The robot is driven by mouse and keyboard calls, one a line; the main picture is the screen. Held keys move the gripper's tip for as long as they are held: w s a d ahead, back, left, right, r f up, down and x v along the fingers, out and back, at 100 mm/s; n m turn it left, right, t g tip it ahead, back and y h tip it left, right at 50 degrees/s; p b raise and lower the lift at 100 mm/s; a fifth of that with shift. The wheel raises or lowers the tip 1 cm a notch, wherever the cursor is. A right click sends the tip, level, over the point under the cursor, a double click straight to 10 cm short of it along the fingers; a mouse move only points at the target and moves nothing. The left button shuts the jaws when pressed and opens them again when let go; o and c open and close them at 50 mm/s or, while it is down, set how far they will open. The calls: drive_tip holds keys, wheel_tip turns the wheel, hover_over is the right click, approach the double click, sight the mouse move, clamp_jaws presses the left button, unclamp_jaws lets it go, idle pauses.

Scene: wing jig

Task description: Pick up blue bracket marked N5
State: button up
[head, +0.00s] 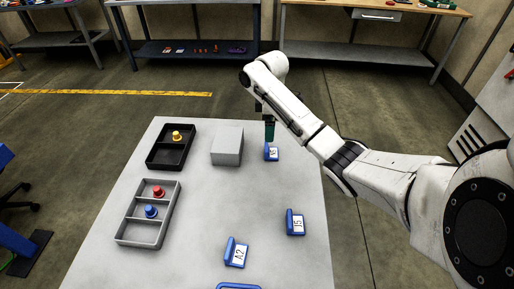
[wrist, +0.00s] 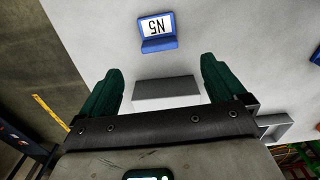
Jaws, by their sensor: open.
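The blue bracket marked N5 (wrist: 157,31) lies on the table near the top of the wrist view, its white label upside down there. It appears to be the blue bracket (head: 271,153) near the table's far right edge in the head view, where its label is too small to read surely. My gripper (wrist: 160,88) is open, with its two dark green fingers apart and the bracket beyond their tips. In the head view my gripper (head: 269,131) hangs just above and behind that bracket, partly hidden by my arm. I see no contact with it.
A grey block (head: 227,146) stands left of the bracket. A black tray (head: 153,159) with a yellow knobbed piece and a grey tray (head: 135,231) with red and blue ones lie left. Other blue brackets (head: 295,223) and (head: 236,253) lie nearer. The table's middle is clear.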

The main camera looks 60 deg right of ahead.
drive_tip(key=shift+w+f, duration=0.25)
drive_tip(key=shift+w, duration=0.05)
hover_over(267, 146)
drive_tip(key=f, duration=0.5)
drive_tip(key=shift+w, duration=0.2)
drive_tip(key=shift+s+f+p, duration=0.2)
drive_tip(key=shift+f+p, duration=0.25)
drive_tip(key=shift+f, duration=2.2)
drive_tip(key=c, duration=1.2)
drive_tip(key=shift+o, duration=0.2)
drive_tip(key=shift+r, duration=0.1)
